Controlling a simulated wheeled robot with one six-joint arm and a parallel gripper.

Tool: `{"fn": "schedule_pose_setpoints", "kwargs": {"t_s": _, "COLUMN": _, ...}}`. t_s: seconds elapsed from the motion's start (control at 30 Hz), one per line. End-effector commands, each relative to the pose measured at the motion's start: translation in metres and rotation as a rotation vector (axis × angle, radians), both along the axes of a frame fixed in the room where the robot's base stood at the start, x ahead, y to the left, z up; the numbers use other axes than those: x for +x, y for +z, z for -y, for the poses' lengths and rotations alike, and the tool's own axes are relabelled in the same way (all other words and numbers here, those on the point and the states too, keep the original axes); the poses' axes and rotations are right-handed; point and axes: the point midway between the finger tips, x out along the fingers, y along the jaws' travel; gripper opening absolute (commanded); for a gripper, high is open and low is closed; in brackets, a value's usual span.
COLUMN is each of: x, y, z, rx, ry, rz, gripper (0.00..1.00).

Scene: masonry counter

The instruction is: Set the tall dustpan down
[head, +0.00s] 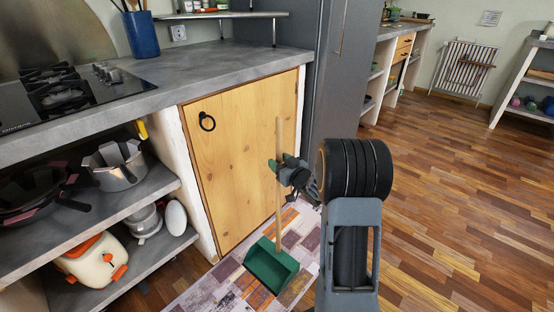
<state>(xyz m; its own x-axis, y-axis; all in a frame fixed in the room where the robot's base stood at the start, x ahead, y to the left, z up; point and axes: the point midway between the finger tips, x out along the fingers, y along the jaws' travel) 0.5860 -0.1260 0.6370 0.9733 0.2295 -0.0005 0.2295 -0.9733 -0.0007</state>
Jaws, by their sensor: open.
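The tall dustpan has a green pan (271,266) and a long, thin wooden handle (279,150). It stands upright, its pan on or very near the patterned rug (205,292), in front of the wooden cupboard door. My gripper (278,168) is at the middle of the handle, with its fingers open around or beside it. Part of the handle is hidden behind the gripper. I cannot tell if the fingers touch the handle.
The wooden cupboard door (240,150) with a black ring stands close behind the handle. The grey counter (200,70) and open shelves with pots (115,165) are on the left. A dark tall cabinet (340,70) stands behind. The wooden floor (460,200) on the right is clear.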

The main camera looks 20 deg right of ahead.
Motion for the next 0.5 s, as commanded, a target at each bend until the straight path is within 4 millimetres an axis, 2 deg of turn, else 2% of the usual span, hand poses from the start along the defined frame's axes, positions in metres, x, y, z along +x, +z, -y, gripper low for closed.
{"fn": "schedule_pose_setpoints", "kwargs": {"t_s": 0.3, "x": -0.061, "y": 0.003, "z": 0.016, "rx": 0.002, "ry": -0.004, "rz": -0.001, "gripper": 0.50}}
{"fn": "schedule_pose_setpoints", "kwargs": {"t_s": 0.5, "x": -0.087, "y": 0.002, "z": 0.021, "rx": 0.000, "ry": -0.002, "rz": -0.001, "gripper": 0.50}}
